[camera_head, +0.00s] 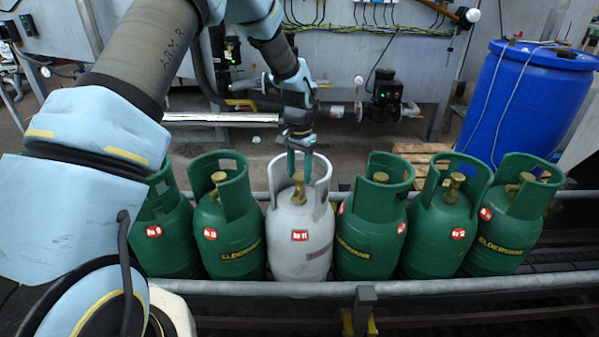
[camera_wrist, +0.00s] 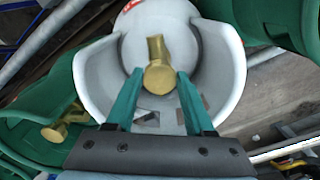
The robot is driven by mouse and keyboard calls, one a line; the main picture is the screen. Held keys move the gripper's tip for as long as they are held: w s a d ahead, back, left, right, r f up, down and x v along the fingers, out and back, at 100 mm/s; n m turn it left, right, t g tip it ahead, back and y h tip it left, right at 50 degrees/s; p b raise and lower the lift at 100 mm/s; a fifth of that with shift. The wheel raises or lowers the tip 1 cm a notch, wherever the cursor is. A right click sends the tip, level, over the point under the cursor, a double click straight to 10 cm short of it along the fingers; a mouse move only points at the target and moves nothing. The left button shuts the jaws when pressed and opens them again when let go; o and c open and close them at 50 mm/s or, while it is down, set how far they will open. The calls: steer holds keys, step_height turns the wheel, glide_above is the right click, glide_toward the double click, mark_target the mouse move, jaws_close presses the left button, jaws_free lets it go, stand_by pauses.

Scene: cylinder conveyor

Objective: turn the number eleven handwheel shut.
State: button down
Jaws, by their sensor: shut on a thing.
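The number eleven cylinder (camera_head: 285,250) is light grey with a red label and stands in the middle of a row of green ones. Its brass handwheel (camera_head: 298,187) sits inside the grey collar. My gripper (camera_head: 299,172) reaches down into the collar from above. In the wrist view, the teal fingers of my gripper (camera_wrist: 158,82) are on either side of the round brass handwheel (camera_wrist: 158,79) and shut on it. The brass valve body shows beyond the wheel. The finger contact is partly hidden in the head view.
Green cylinders (camera_head: 232,240) stand close on both sides, their collars near my gripper. A metal rail (camera_head: 240,288) runs along the front. A blue barrel (camera_head: 520,105) stands at the back right, and pipes with a valve (camera_head: 388,92) lie behind.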

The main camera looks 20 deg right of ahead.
mark_target(299, 176)
stand_by(0.4)
steer(key=shift+c, duration=1.4)
jaws_free()
step_height(299, 176, up, 11)
steer(key=b, duration=0.2)
steer(key=shift+f, duration=0.1)
steer(key=a+r+n, duration=0.2)
steer(key=a+n, duration=0.2)
steer(key=a, duration=1.4)
steer(key=s+a+n, duration=0.3)
steer(key=s+a, duration=0.2)
steer(key=a, duration=0.4)
steer(key=s+a+n+t, duration=0.1)
steer(key=s+a+n, duration=0.2)
steer(key=s+a, duration=0.3)
steer(key=a, duration=0.3)
steer(key=shift+a+f+n+t, duration=0.3)
steer(key=shift+n, duration=0.1)
